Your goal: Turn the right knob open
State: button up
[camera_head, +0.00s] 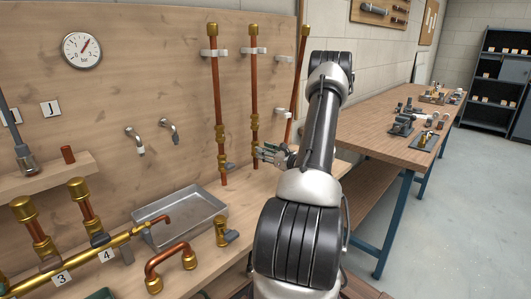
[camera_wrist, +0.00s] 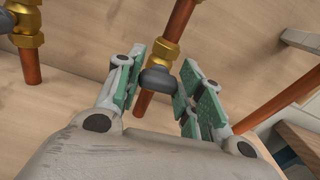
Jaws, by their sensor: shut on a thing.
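The right knob (camera_wrist: 157,80) is a small dark grey handle on a brass valve (camera_wrist: 165,50) of a vertical copper pipe. It shows between the green-padded fingers of my gripper (camera_wrist: 173,72) in the wrist view. My gripper is shut on the knob. In the head view my gripper (camera_head: 262,151) is at the lower part of the middle copper pipe (camera_head: 254,90), and it and the arm hide the knob. The left copper pipe (camera_head: 216,95) has its own brass valve and a grey knob (camera_head: 229,166), clear of my gripper.
A tilted copper pipe (camera_head: 298,75) stands just right of the middle one, close to my arm. A metal tray (camera_head: 207,204) and brass fittings (camera_head: 221,232) are on the bench to the left.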

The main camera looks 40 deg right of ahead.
jog(key=shift+a+f+n, duration=0.1)
jog(key=shift+n, duration=2.7)
jog(key=shift+a+f+n, duration=0.1)
jog(key=shift+n, duration=2.7)
jog(key=shift+a+f+n, duration=0.1)
jog(key=shift+n, duration=2.7)
jog(key=o, duration=1)
jog(key=s, duration=0.8)
jog(key=s+d, duration=0.1)
jog(key=s, duration=0.3)
